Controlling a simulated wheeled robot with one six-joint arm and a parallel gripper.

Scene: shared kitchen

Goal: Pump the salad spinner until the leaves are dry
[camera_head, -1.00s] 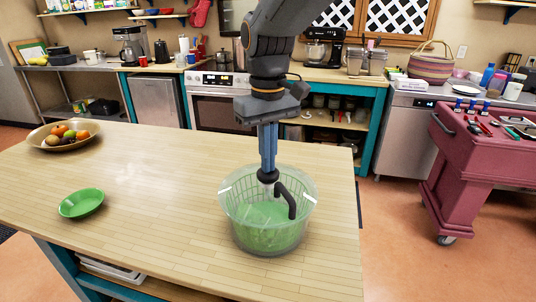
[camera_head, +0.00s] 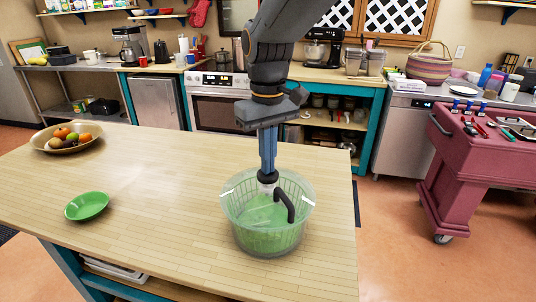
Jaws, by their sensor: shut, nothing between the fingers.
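The salad spinner (camera_head: 268,235) stands upright on the wooden island top near its right end. It has a clear bowl, a green slotted basket and a clear lid. Green shows through the walls, but single leaves cannot be made out. My gripper (camera_head: 267,172) points straight down over the spinner, its blue fingers shut and empty. The fingertips meet the top of the black pump part; whether they press on it cannot be told.
A green bowl (camera_head: 87,206) and a fruit bowl (camera_head: 67,138) stand on the island's left side. The wooden top (camera_head: 155,180) between them and the spinner is clear. A red tool cart (camera_head: 470,165) stands to the right, across open floor.

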